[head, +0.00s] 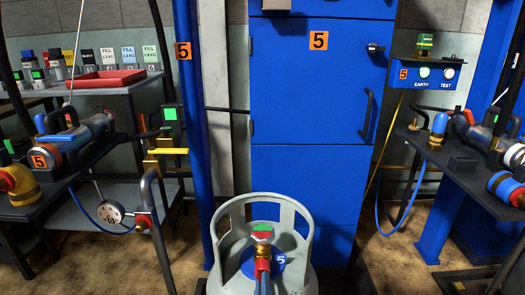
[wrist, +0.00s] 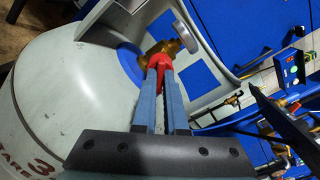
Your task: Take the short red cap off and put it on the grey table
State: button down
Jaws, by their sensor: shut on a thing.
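A grey gas cylinder (head: 231,262) stands at the bottom middle of the head view, with a brass valve inside its collar. The short red cap (wrist: 160,60) sits against the brass valve (wrist: 155,50) in the wrist view; it also shows below the valve top in the head view (head: 263,251). My gripper (wrist: 160,72) is shut on the cap, with a blue-grey finger on each side. The fingers hide part of the cap. A grey table (head: 140,85) stands at the back left.
A red tray (head: 105,79) and several labelled blocks occupy the back-left table. Dark benches with fittings stand at left and right. A tall blue cabinet (head: 285,170) stands behind the cylinder. The cylinder's collar (head: 304,217) rises around the valve.

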jog(key=n, duration=0.2)
jog(key=shift+n, duration=0.4)
jog(key=shift+s, duration=0.15)
jog(key=shift+s, duration=1.35)
jog(key=s, duration=0.6)
dwell(0.4)
